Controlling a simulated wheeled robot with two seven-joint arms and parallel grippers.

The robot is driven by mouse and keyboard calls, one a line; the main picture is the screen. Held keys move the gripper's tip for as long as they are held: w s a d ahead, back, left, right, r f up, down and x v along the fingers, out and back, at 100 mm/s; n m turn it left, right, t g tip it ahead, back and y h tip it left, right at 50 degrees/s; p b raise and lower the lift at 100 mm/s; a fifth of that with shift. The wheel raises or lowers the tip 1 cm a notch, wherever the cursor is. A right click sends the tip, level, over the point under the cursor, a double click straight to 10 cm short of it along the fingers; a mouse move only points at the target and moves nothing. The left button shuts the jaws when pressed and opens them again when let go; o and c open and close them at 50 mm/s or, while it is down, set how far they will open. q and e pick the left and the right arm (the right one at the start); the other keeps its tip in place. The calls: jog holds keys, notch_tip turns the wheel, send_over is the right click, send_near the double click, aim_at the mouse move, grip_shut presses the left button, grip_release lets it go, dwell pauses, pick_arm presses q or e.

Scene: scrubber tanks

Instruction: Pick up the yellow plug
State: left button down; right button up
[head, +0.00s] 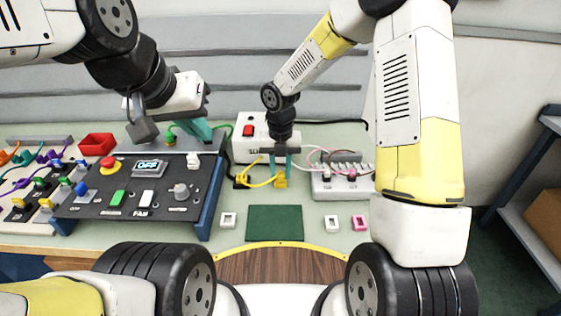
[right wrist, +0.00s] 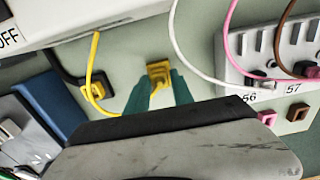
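A yellow plug or block (head: 281,181) with a yellow cable sits on the green bench, below my right gripper (head: 281,166). In the right wrist view this yellow piece (right wrist: 158,70) lies between the teal fingertips of my right gripper (right wrist: 160,86). The fingers are apart, one on each side; contact cannot be made out. A second yellow piece (right wrist: 97,89) sits in a black holder to the left, with the yellow cable passing by it. My left gripper (head: 198,131) hangs over the back of the control panel; its finger gap is unclear.
The dark control panel (head: 135,190) stands left of the yellow plug. A white box with a red switch (head: 248,130) is behind it. A grey socket strip (head: 335,185) with pink and white cables is to the right. A dark green mat (head: 275,222) lies clear in front.

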aim_at(280, 173)
grip_shut()
jog(key=shift+r, duration=0.1)
jog(key=shift+r, duration=0.55)
notch_tip(280, 173, up, 2)
jog(key=shift+r, duration=0.1)
jog(key=s+a+r, duration=0.1)
jog(key=s+r, duration=0.1)
jog(key=s, duration=0.6)
jog(key=s+a+r, duration=0.2)
jog(key=s, duration=0.5)
jog(key=shift+s+a+r, duration=0.15)
jog(key=shift+s+r, duration=0.1)
jog(key=shift+s, duration=0.1)
